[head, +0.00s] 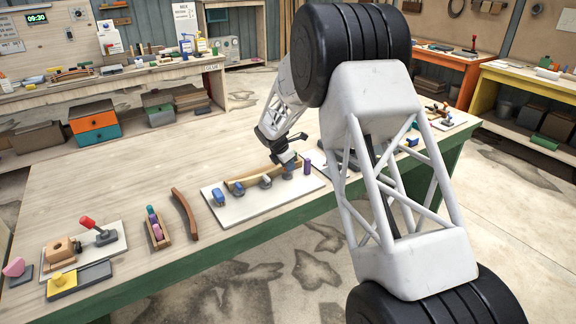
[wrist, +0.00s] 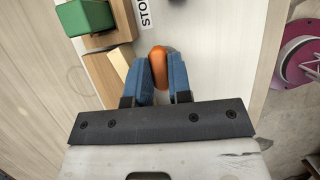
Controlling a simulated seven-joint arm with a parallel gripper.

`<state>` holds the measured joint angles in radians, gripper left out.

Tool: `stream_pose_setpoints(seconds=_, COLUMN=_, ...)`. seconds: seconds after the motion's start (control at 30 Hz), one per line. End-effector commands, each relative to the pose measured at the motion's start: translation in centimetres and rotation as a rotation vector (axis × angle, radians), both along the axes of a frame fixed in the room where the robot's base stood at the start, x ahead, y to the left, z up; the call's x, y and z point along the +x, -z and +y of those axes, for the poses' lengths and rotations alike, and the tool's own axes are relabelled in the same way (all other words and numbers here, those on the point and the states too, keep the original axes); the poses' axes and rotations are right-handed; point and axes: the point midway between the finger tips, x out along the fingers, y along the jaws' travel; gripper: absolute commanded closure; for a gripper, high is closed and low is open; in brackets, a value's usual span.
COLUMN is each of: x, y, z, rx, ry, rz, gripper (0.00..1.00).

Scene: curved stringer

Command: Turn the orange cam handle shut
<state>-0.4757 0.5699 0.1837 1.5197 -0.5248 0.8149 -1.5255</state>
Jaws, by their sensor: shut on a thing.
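The orange cam handle (wrist: 158,66) is in the middle of the wrist view, between the two blue fingers of my gripper (wrist: 160,68). My gripper is shut on it. In the head view my gripper (head: 288,160) is low over the right end of a white board (head: 228,218), and the orange handle cannot be made out there. In the wrist view wooden blocks (wrist: 104,80) and a green block (wrist: 88,15) are left of the handle.
A purple cylinder (head: 307,165) stands close right of my gripper. A curved wooden strip (head: 185,213), a small tray (head: 157,228) and a red-handled toggle clamp (head: 98,232) are to the left. The bench's left rear is clear. A magenta round thing (wrist: 300,52) is past the bench edge.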

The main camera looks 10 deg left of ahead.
Motion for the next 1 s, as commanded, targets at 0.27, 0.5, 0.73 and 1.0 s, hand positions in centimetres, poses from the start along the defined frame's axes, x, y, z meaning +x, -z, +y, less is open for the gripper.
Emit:
stream_pose_setpoints(seconds=0.27, x=0.01, y=-0.05, z=0.04, rx=0.0, ry=0.04, rz=0.0, gripper=1.0)
stream_pose_setpoints(seconds=0.5, x=0.06, y=-0.06, z=0.09, rx=0.0, ry=0.155, rz=0.0, gripper=1.0)
stream_pose_setpoints(seconds=0.73, x=0.12, y=-0.06, z=0.13, rx=0.0, ry=0.338, rz=0.0, gripper=1.0)
stream_pose_setpoints(seconds=1.0, x=0.22, y=-0.08, z=0.13, rx=0.0, ry=0.593, rz=0.0, gripper=1.0)
